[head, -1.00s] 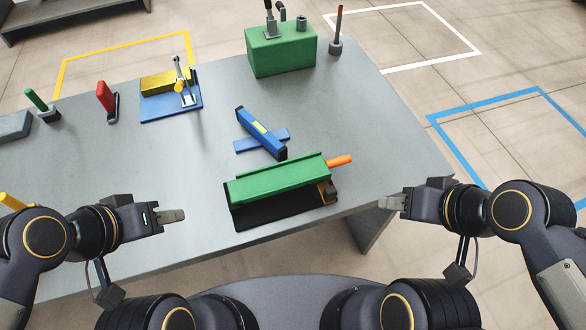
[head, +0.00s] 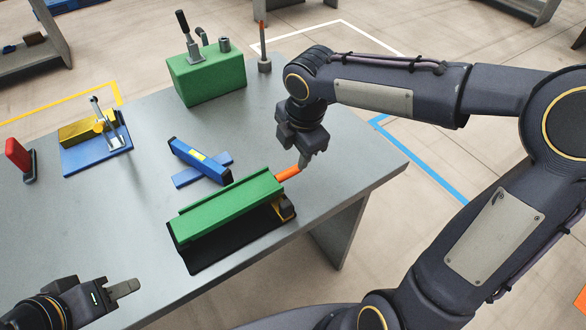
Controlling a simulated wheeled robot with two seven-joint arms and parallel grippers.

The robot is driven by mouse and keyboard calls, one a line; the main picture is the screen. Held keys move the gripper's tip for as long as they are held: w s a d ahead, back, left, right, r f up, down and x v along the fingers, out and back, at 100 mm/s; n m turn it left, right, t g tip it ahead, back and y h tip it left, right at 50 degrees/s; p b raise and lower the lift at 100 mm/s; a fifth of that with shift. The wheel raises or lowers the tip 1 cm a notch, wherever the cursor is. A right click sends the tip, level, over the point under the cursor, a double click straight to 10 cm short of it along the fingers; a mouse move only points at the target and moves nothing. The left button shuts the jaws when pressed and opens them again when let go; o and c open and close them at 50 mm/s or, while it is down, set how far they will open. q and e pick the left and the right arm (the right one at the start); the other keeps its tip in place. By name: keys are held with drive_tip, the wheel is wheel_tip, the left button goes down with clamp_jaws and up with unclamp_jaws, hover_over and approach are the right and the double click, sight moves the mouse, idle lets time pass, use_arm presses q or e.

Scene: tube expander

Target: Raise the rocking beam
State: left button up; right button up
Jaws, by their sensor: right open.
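A long green beam (head: 226,204) lies over a black base (head: 235,240) near the table's front edge. An orange handle (head: 288,173) sticks out from its right end, above a small yellowish fitting (head: 284,208). My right gripper (head: 304,164) points down at the outer end of this handle. It is open, with its fingers seen nearly edge-on; I cannot tell whether they are around the handle or just beside it. My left gripper (head: 128,288) is at the lower left, apart from the beam, with nothing seen in it; its finger gap does not show.
A blue bar (head: 200,160) with black ends lies across a blue plate behind the beam. A green box (head: 207,80) with levers and an orange-tipped post (head: 263,60) stand at the back. A blue-based clamp (head: 95,150) and red handle (head: 18,158) are left. The right tabletop is clear.

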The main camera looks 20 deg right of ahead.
sight(292, 169)
drive_tip(key=f, duration=0.4)
drive_tip(key=w+f, duration=0.1)
drive_tip(key=f, duration=0.1)
drive_tip(key=shift+w+a+f+b, duration=0.1)
drive_tip(key=shift+a+f+b, duration=0.05)
drive_tip(key=shift+f+b, duration=0.2)
clamp_jaws()
